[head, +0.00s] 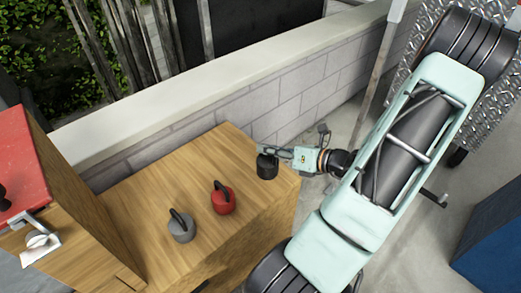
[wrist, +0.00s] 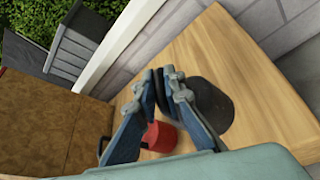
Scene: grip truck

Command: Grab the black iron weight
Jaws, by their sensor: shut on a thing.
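The black iron weight (head: 267,167) is at the right end of the wooden table top, near the wall-side edge. It also shows in the wrist view (wrist: 215,103), partly hidden behind a finger. My gripper (head: 272,150) reaches in from the right at the top of the weight and is shut on its handle. In the wrist view the fingertips (wrist: 160,80) are close together around the dark handle. The weight looks upright. I cannot tell whether it touches the table.
A red weight (head: 223,200) and a grey weight (head: 181,229) stand on the wooden table (head: 140,215) to the left. A wooden box with a red top (head: 22,160) is at far left. A block wall (head: 290,95) runs close behind the table.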

